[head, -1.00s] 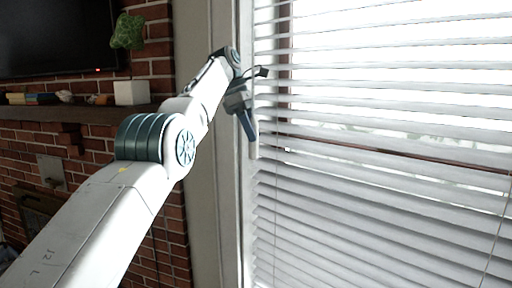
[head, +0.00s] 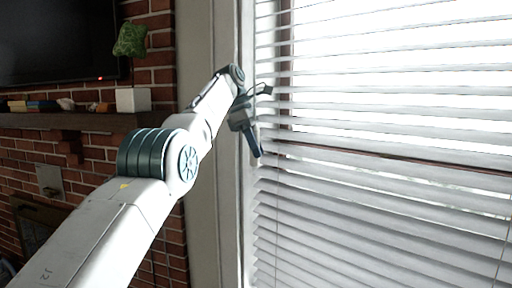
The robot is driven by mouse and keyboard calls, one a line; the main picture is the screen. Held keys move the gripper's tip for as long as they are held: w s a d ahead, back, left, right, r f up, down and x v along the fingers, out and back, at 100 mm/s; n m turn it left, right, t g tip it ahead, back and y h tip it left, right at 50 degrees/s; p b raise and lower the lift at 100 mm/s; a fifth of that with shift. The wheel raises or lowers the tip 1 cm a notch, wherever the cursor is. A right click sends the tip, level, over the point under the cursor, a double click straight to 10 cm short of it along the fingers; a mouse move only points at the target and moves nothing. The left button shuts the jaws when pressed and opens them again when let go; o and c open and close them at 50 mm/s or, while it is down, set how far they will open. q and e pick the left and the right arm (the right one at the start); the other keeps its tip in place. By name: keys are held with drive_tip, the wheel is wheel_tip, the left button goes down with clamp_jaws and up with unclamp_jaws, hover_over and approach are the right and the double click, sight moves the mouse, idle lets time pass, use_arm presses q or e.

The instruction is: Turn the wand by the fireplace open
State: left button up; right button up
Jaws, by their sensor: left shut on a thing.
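The window blind (head: 390,190) has white horizontal slats and fills the right of the head view. Bright gaps show between its upper slats, while the lower slats look closer together. My left gripper (head: 254,140) is at the blind's left edge, beside the window frame, with its dark fingers pointing down. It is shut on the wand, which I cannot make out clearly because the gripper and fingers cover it. My right gripper is not in view.
The brick fireplace wall (head: 160,255) is on the left, with a dark mantel shelf (head: 60,121) holding a white box (head: 133,100) and small objects. A dark screen (head: 55,40) hangs above it. The pale window frame (head: 205,220) stands between wall and blind.

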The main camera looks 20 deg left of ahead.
use_arm(q)
drive_tip(key=shift+r+m+g+p, duration=0.2)
drive_tip(key=shift+m+p, duration=0.35)
drive_tip(key=shift+p, duration=0.45)
drive_tip(key=shift+r+m+g+p, duration=0.1)
drive_tip(key=shift+m+g+p, duration=0.1)
drive_tip(key=shift+m+p, duration=0.6)
drive_tip(key=shift+f+m+p, duration=0.25)
drive_tip(key=shift+p, duration=0.35)
drive_tip(key=o, duration=1)
